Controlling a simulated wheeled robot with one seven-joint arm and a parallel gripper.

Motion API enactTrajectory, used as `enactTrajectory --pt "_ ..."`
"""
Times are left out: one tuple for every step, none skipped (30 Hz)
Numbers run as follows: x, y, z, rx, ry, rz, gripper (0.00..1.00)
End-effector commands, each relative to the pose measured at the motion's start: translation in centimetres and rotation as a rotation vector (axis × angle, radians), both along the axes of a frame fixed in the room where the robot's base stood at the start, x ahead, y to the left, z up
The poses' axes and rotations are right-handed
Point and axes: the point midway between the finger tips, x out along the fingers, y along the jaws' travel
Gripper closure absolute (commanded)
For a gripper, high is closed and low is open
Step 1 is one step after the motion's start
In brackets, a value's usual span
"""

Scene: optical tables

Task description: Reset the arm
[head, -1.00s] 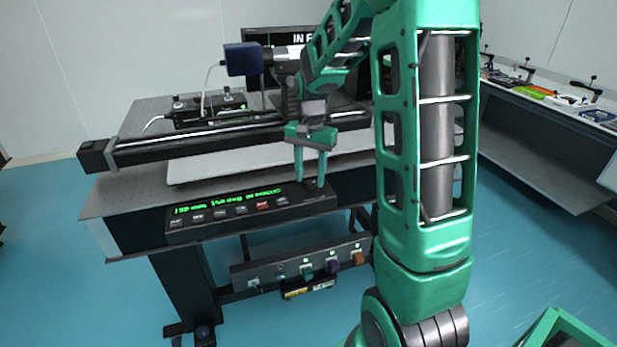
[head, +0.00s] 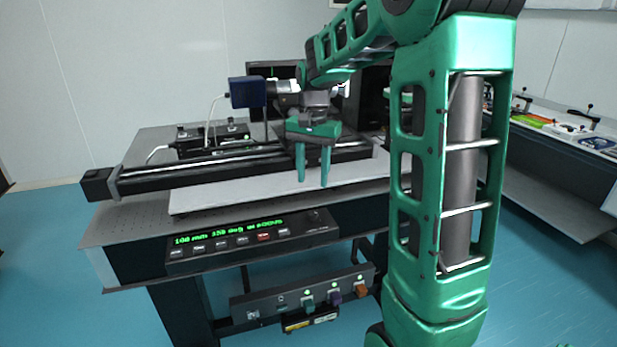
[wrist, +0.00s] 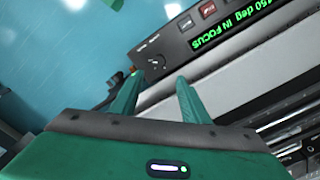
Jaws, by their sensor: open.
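My green gripper (head: 313,168) hangs over the optical table (head: 130,224) in the head view, fingers pointing down and apart with nothing between them. It is in front of the long black rail and above the grey plate, a little above and behind the control panel (head: 250,238). In the wrist view, the two open green fingers (wrist: 152,98) point toward the knob end of the control panel (wrist: 180,42). Its green display reads "150 deg IN FOCUS" there. My green arm covers the right part of the table in the head view.
A camera with a blue body (head: 247,92) stands on the rail at the back, close to my arm. A lower panel (head: 300,293) with coloured plugs hangs beneath the table. A side bench (head: 560,165) with tools runs along the right. The blue floor at left is clear.

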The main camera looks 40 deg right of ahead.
Motion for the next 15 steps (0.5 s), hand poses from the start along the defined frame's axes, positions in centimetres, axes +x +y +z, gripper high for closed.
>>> enactTrajectory --pt "0.0 0.0 0.0 0.000 0.000 0.000 0.58" --pt "0.0 0.0 0.0 0.000 0.000 0.000 0.58" --pt "0.0 0.0 0.0 0.000 0.000 0.000 0.58" --pt "0.0 0.0 0.0 0.000 0.000 0.000 0.58" --pt "0.0 0.0 0.0 0.000 0.000 0.000 0.58" --pt "0.0 0.0 0.0 0.000 0.000 0.000 0.58" --pt "0.0 0.0 0.0 0.000 0.000 0.000 0.58" --pt "-0.1 0.0 0.0 0.000 0.000 0.001 0.58" --pt "-0.3 0.0 0.0 -0.001 0.001 0.004 0.58" --pt "-0.6 0.0 0.1 -0.001 0.000 0.007 0.58" --pt "-1.0 0.0 0.1 -0.003 0.001 0.012 0.58" --pt "-1.8 0.0 0.3 -0.005 0.000 0.023 0.58" --pt "-2.6 0.0 0.4 -0.006 0.001 0.033 0.58" --pt "-3.5 0.0 0.5 -0.008 0.000 0.046 0.58" --pt "-5.0 0.0 0.6 -0.012 0.001 0.066 0.58"
